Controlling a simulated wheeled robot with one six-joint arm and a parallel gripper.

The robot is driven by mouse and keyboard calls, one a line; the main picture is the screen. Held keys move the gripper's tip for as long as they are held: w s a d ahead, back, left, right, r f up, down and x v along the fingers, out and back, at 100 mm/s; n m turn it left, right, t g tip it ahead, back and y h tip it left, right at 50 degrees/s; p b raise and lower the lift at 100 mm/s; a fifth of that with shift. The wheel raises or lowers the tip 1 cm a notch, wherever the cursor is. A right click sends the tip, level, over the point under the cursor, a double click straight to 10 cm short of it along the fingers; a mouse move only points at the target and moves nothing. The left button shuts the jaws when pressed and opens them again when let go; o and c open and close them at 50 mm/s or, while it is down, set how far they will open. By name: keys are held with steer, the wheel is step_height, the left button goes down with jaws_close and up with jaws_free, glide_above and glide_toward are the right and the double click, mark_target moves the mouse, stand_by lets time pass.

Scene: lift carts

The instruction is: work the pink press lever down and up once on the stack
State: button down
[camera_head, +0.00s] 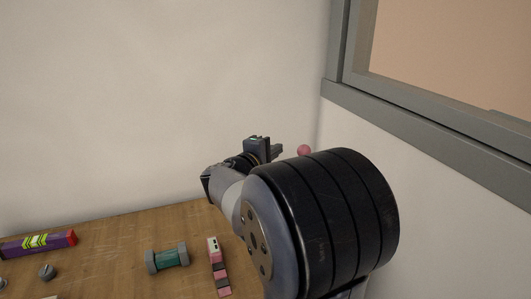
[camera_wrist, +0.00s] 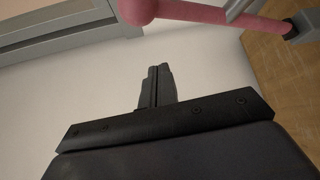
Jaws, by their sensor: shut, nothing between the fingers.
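The pink press lever shows in the wrist view as a pink rod (camera_wrist: 195,12) with a round knob (camera_wrist: 138,10) at its left end, along the top of the picture. In the head view only its pink knob (camera_head: 304,150) shows, just right of my gripper; my arm hides the rest. My gripper (camera_head: 277,150) is shut and empty. In the wrist view its fingers (camera_wrist: 158,75) are together, pointing toward the lever but apart from it in the picture. The stack itself is not clearly visible in either view.
A wooden table (camera_head: 110,225) holds a purple box with a red end (camera_head: 38,243), a teal spool with grey ends (camera_head: 167,258), a pink and black striped block (camera_head: 219,266) and a small grey bolt (camera_head: 47,272). White walls and a grey window frame (camera_head: 430,120) stand behind and to the right.

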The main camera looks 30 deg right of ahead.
steer(key=s, duration=0.1)
steer(key=s+d+p, duration=0.1)
steer(key=s+d, duration=0.1)
steer(key=shift+d+r+p, duration=0.25)
steer(key=shift+p, duration=0.05)
steer(key=shift+f+b, duration=0.15)
steer(key=shift+b, duration=0.15)
